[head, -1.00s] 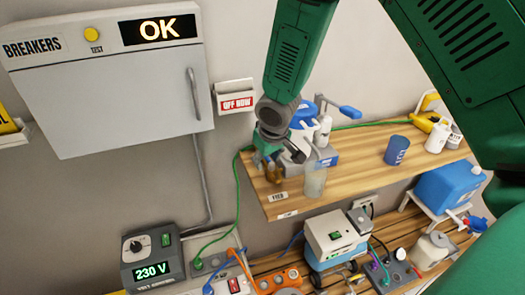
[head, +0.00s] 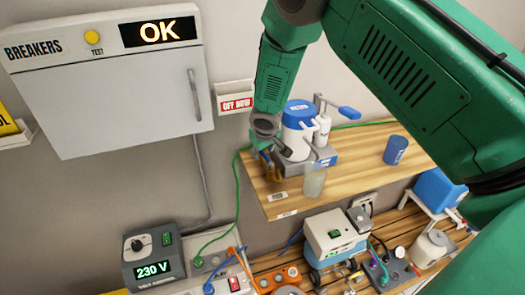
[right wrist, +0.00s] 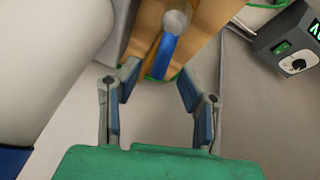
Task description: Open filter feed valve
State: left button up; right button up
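The filter unit (head: 299,128) is a white cylinder with a blue lid on a grey base, on the wooden shelf. A small label reading like FEED is on the shelf edge. My right gripper (head: 266,156) is at the unit's left side and hides most of the valve area. In the right wrist view, my right gripper (right wrist: 158,78) is open, its two blue-padded fingers apart. A blue handle with a round grey end (right wrist: 167,52), apparently the feed valve's, shows between and just beyond the fingertips. Contact cannot be told. My left gripper is out of view.
A clear cup (head: 315,180) stands before the unit, near my gripper. A blue cup (head: 396,150) stands farther right on the wooden shelf (head: 350,168). A green cable (head: 238,190) hangs left. Devices fill the lower bench.

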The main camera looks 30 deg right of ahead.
jog(key=shift+w+d+f, duration=0.15)
jog(key=shift+w+f, duration=0.05)
jog(key=shift+f, duration=0.35)
grip_shut()
jog(key=shift+d+m+h+b, duration=0.2)
jog(key=shift+m+h+b, duration=0.1)
jog(key=shift+m+b, duration=0.2)
jog(key=shift+d+m+g, duration=0.2)
jog(key=shift+m+g, duration=0.1)
jog(key=shift+m, duration=0.4)
